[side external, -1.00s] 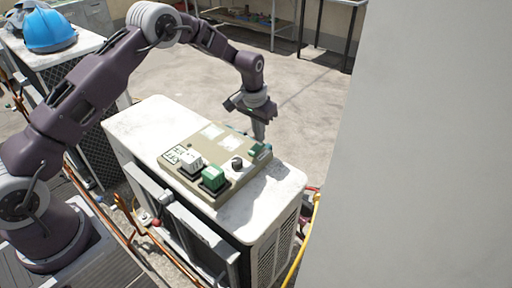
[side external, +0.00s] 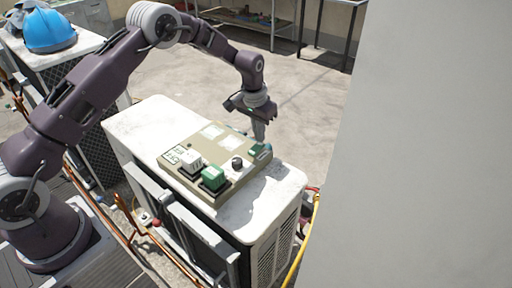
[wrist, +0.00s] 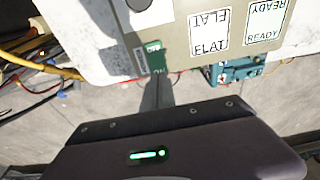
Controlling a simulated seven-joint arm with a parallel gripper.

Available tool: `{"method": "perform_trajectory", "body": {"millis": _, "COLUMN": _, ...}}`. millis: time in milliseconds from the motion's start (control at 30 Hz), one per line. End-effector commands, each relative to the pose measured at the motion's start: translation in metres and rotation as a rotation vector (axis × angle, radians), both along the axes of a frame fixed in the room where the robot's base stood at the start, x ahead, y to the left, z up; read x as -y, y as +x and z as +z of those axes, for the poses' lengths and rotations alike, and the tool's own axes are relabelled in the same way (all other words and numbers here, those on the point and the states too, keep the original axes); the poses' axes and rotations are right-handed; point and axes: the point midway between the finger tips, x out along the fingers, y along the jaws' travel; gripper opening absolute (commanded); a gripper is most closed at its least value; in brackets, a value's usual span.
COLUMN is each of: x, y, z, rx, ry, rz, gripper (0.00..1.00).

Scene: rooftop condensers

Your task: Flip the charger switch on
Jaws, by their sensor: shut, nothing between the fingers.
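The charger (side external: 225,180) is a beige panel lying on a white condenser top. Its green switch (side external: 260,151) is at the right end of the panel, and it also shows in the wrist view (wrist: 154,52), with small lettering beside it. I cannot tell which way the switch is set. My gripper (side external: 259,138) is shut and empty, pointing down just behind the switch at the panel's far edge. In the wrist view its fingers (wrist: 157,92) end close to the switch; whether they touch it is unclear.
A large pale wall (side external: 430,150) fills the right.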

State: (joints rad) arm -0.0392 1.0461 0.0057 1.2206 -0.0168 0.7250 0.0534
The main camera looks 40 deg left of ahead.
Motion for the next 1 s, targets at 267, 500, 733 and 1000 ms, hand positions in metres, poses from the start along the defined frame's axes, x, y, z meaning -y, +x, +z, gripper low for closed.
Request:
{"method": "perform_trajectory", "body": {"millis": 267, "x": 0.0, "y": 0.0, "z": -0.004, "rx": 0.0, "ry": 0.0, "rz": 0.0, "gripper": 0.0}}
{"method": "perform_trajectory", "body": {"millis": 500, "x": 0.0, "y": 0.0, "z": -0.007, "rx": -0.001, "ry": 0.0, "rz": 0.0, "gripper": 0.0}}
{"method": "perform_trajectory", "body": {"millis": 733, "x": 0.0, "y": 0.0, "z": -0.011, "rx": -0.001, "ry": 0.0, "rz": 0.0, "gripper": 0.0}}
{"method": "perform_trajectory", "body": {"millis": 1000, "x": 0.0, "y": 0.0, "z": -0.015, "rx": 0.0, "ry": 0.0, "rz": 0.0, "gripper": 0.0}}
